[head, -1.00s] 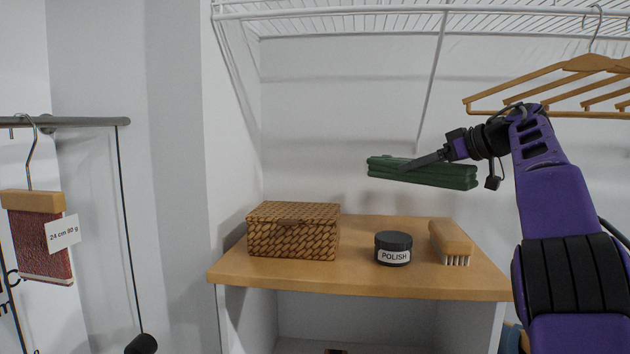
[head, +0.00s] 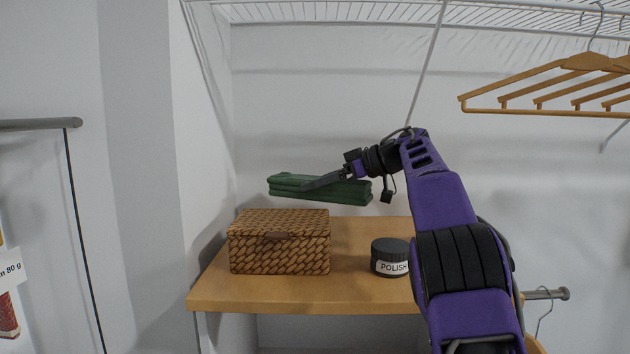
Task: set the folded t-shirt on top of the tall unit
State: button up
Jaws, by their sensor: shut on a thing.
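The folded t-shirt (head: 290,184) is a dark green flat stack of layers. My gripper (head: 312,184) is shut on its near side and holds it in the air, roughly level. The shirt appears above and behind the wicker box, and a gap of wall shows between them. The tall unit (head: 275,300) has a light wooden top with white sides below. The shirt is apart from this top. The far side of the shirt's grip is hidden.
On the unit's top stand a woven wicker box (head: 280,250) at the left and a dark polish jar (head: 390,257) to its right. My arm hides the right part of the top. Wooden hangers (head: 560,85) hang at the upper right, below a white wire shelf (head: 340,12).

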jog(key=shift+w+a+f, duration=0.1)
jog(key=shift+w+f, duration=0.1)
jog(key=shift+f, duration=3.45)
jog(key=shift+f, duration=0.6)
jog(key=o, duration=1.4)
